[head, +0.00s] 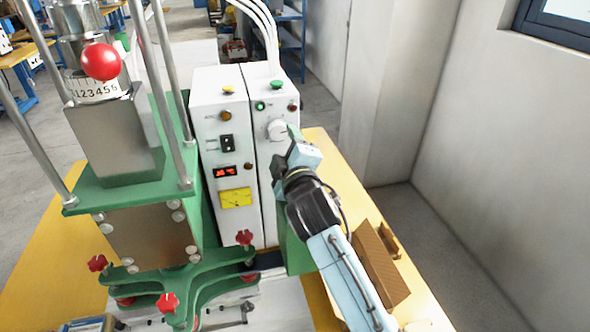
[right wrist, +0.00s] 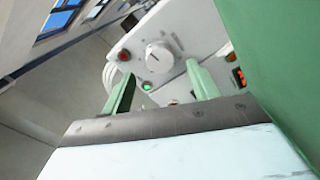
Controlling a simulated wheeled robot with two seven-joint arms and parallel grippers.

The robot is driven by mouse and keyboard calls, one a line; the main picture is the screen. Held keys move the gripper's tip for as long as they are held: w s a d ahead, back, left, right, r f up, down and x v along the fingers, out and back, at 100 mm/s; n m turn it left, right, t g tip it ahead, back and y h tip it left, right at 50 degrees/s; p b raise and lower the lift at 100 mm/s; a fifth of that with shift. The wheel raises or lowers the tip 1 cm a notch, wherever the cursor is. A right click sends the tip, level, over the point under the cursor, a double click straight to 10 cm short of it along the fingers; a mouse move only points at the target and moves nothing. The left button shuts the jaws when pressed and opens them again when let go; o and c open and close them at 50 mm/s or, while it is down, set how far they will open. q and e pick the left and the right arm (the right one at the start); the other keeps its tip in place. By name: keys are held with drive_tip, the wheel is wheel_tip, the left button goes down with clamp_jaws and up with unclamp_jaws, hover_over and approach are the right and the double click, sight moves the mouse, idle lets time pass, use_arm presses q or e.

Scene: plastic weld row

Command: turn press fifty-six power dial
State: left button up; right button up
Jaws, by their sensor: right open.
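The power dial is a round white knob (head: 277,130) on the upper front of the right white control cabinet (head: 262,185). In the right wrist view the dial (right wrist: 159,57) shows whole, with a dark pointer line on its face. My right gripper (head: 287,148) is just to the lower right of the dial in the head view. In the right wrist view its two green fingers (right wrist: 160,82) are apart, with the dial beyond and between their tips. Nothing is between the fingers, and I see no contact with the dial. My left gripper is not clearly in view.
A green press (head: 120,195) with steel rods and a red ball knob (head: 101,62) stands left of the cabinets. A green lamp (head: 260,105) and red lamp (head: 293,107) flank the dial above. A brown box (head: 380,265) lies on the yellow table beside my right arm.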

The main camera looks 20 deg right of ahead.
drive_tip(key=s, duration=0.9)
drive_tip(key=shift+s+b, duration=0.1)
drive_tip(key=shift+b, duration=0.25)
drive_tip(key=shift+s+f, duration=0.1)
